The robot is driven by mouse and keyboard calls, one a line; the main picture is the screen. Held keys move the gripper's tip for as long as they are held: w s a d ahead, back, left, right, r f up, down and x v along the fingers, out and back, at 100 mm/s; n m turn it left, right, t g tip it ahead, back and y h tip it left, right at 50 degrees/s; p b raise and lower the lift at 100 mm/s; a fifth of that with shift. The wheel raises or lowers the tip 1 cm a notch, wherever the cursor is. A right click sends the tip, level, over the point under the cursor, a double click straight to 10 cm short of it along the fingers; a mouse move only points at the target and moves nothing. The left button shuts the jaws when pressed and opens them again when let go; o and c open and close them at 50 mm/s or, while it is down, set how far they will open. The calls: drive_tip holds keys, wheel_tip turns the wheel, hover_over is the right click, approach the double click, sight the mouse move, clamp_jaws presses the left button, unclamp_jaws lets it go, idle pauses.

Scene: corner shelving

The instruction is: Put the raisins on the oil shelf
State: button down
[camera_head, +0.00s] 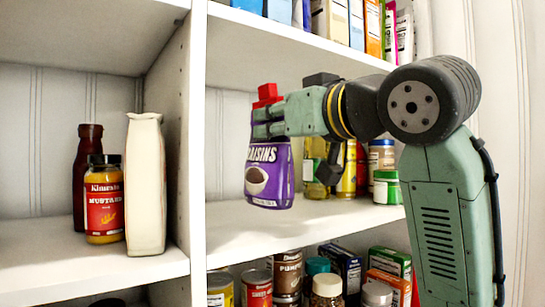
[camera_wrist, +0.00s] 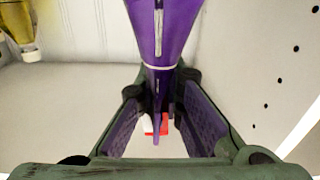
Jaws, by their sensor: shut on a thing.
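The raisins (camera_head: 268,170) are a purple bag with white lettering and a bowl picture, upright in the middle shelf bay. My gripper (camera_head: 268,122) is shut on the bag's upper part, reaching in from the right. In the wrist view the purple bag (camera_wrist: 162,35) runs between the fingers of my gripper (camera_wrist: 158,120). The bag's bottom is close to the oil shelf (camera_head: 235,228); I cannot tell whether it touches. A bottle of yellowish liquid (camera_head: 316,180), apparently the oil, stands behind my gripper and is partly hidden by it.
Yellow and green-lidded jars (camera_head: 386,188) stand right of the bottle. A vertical divider (camera_head: 196,150) separates the left bay, which holds a mustard jar (camera_head: 104,205), a dark red bottle (camera_head: 84,160) and a white bag (camera_head: 146,185). Cans and boxes crowd the shelf below. Boxes fill the shelf above.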

drive_tip(key=w+f+p, duration=0.1)
drive_tip(key=w+f, duration=0.3)
drive_tip(key=w, duration=0.5)
drive_tip(key=shift+w+a+f+p, duration=0.2)
drive_tip(key=shift+w+a+p, duration=0.15)
drive_tip(key=shift+p, duration=0.05)
drive_tip(key=shift+f, duration=0.15)
drive_tip(key=c, duration=1.7)
unclamp_jaws()
drive_tip(key=b+v, duration=0.2)
drive_tip(key=v, duration=1)
